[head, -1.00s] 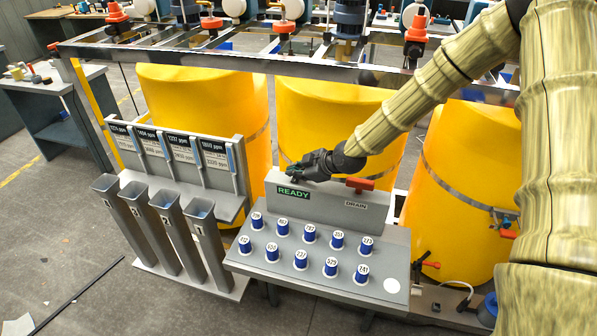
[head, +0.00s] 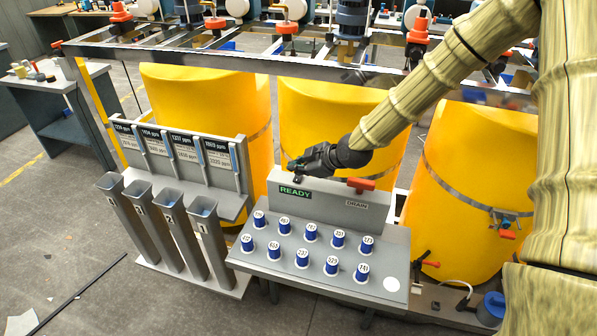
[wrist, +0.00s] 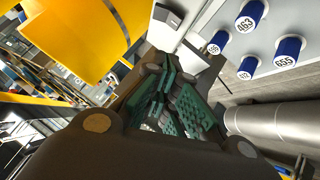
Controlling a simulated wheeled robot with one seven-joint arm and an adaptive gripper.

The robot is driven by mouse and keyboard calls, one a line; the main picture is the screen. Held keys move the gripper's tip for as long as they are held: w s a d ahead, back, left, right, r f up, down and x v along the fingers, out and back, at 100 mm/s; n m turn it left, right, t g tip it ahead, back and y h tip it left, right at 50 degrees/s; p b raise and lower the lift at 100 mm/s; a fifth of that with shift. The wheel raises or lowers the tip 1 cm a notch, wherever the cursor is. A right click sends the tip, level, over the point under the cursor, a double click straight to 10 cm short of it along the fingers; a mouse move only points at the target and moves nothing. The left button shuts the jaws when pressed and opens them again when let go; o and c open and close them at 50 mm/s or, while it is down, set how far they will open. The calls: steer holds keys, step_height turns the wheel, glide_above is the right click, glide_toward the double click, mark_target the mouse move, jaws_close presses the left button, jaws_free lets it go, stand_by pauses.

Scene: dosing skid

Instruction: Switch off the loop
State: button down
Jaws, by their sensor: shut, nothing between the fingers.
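A grey console has an upright panel with a green READY display (head: 295,191) and a DRAIN label (head: 357,205). A red lever (head: 361,184) sits on the panel's top edge, above DRAIN. Below, the sloped face (head: 255,257) carries two rows of numbered blue knobs (head: 302,258). Some knobs also show in the wrist view (wrist: 289,47). My gripper (head: 295,172) is shut and empty at the panel's top left edge, just above READY. Its green-padded fingers (wrist: 172,98) fill the wrist view's middle. I cannot tell whether it touches the panel. No part marked as a loop switch is legible.
Large yellow tanks (head: 205,105) stand behind the console, under a metal frame (head: 230,62). Grey slanted bins (head: 172,217) stand left, below ppm cards (head: 184,148). A red-handled valve (head: 424,262) is at the right. Open floor (head: 60,215) lies at the left.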

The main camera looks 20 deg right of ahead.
steer(key=b+v, duration=0.2)
steer(key=v, duration=0.6)
steer(key=shift+d, duration=0.3)
steer(key=shift+s, duration=0.1)
